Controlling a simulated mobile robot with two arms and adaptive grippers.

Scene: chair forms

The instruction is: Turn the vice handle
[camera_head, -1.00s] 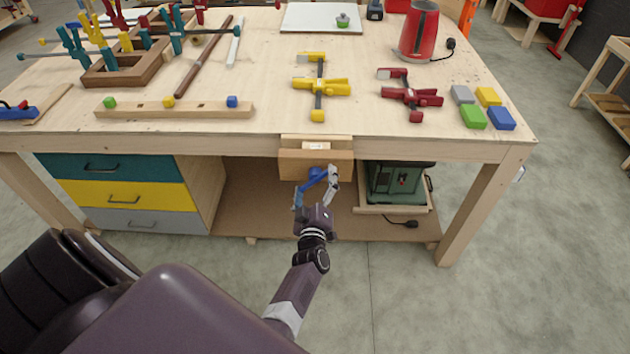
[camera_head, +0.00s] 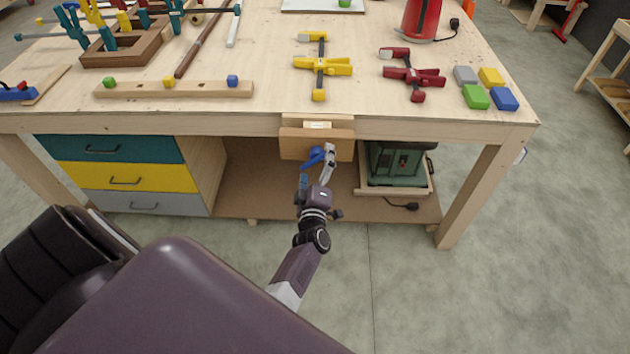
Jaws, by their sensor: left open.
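The wooden vice (camera_head: 296,145) is mounted on the front edge of the workbench (camera_head: 400,118). Its blue handle (camera_head: 315,155) shows at the front of the vice's wooden jaw. My left gripper (camera_head: 318,162) is open at the handle, with one finger to its left and the other to its right. The handle is partly hidden by the fingers, and I cannot tell whether they touch it. My right gripper is not in view.
A yellow clamp (camera_head: 322,66) and a red clamp (camera_head: 413,75) lie on the bench above. Drawers (camera_head: 110,178) are under the bench at left. A green machine (camera_head: 397,165) stands on the lower shelf at right. The floor in front is clear.

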